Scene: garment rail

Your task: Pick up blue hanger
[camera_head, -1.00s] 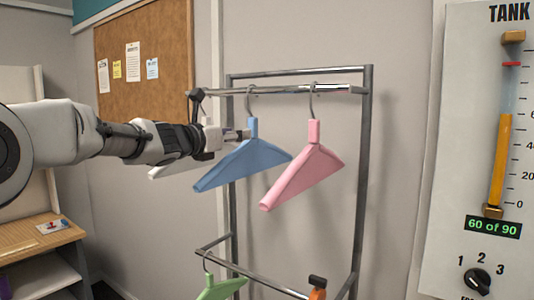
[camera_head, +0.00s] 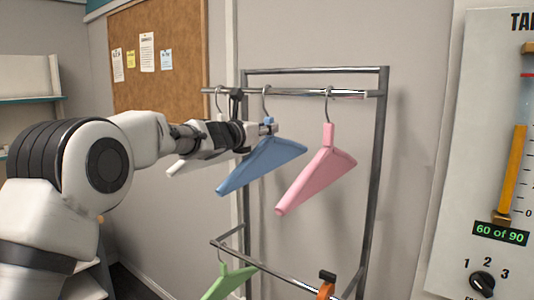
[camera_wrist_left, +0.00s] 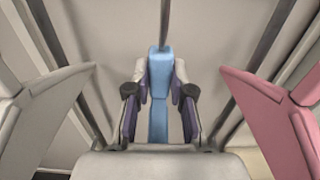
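The blue hanger (camera_head: 262,165) hangs by its metal hook from the upper rail, between a white hanger (camera_head: 200,162) and a pink hanger (camera_head: 316,180). My left gripper (camera_head: 270,127) comes in from the left at the blue hanger's neck. In the left wrist view, the fingers of my left gripper (camera_wrist_left: 160,85) lie on both sides of the blue neck (camera_wrist_left: 160,60), with the pads appearing to touch it. The hook still reaches the rail. My right gripper is not in view.
The upper rail (camera_head: 300,92) belongs to a metal rack. A green hanger (camera_head: 228,282) and an orange item (camera_head: 326,288) are on the lower rail. The white and pink hangers flank my gripper closely. A gauge panel (camera_head: 490,150) is on the right wall.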

